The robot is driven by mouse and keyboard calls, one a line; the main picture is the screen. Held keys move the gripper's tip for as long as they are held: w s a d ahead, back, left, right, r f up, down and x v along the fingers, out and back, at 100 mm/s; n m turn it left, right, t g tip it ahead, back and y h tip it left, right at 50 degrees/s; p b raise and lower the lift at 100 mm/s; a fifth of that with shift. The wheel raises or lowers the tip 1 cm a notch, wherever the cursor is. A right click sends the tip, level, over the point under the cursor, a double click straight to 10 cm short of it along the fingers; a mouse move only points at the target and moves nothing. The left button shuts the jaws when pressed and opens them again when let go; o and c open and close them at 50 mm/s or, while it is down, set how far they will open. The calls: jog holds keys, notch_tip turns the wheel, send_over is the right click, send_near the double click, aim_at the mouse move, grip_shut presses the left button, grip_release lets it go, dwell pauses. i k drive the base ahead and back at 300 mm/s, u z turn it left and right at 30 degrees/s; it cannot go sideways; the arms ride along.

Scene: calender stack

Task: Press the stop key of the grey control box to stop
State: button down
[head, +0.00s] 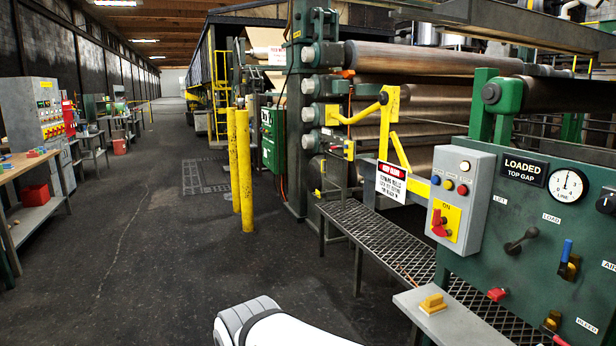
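The grey control box (470,168) is mounted at the right, beside the green machine panel. Near its top is a pale round lamp or button (465,166). Below it is a row of small round keys, including a blue key (449,185) and a red key (462,190). Their lettering is too small to read. Lower down, a red rotary handle (439,229) sits on a yellow plate marked ON. A white rounded part of my arm shows at the bottom centre, well apart from the box. My gripper's fingers are not in view.
A green panel (530,262) with levers and a round dial (566,185) stands right of the box. A mesh walkway (375,235) and a grey ledge (455,315) lie below. Yellow posts (244,170) stand mid-scene. The dark floor at left centre is clear.

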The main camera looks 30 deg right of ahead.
aim_at(461, 190)
jog(key=z, duration=0.45)
jog(key=i, duration=1.3)
jog(key=z, duration=1)
jog(key=i, duration=0.3)
jog(key=z, duration=0.25)
jog(key=k, duration=0.75)
jog(key=z, duration=0.15)
jog(key=i, duration=0.8)
jog(key=u, duration=0.1)
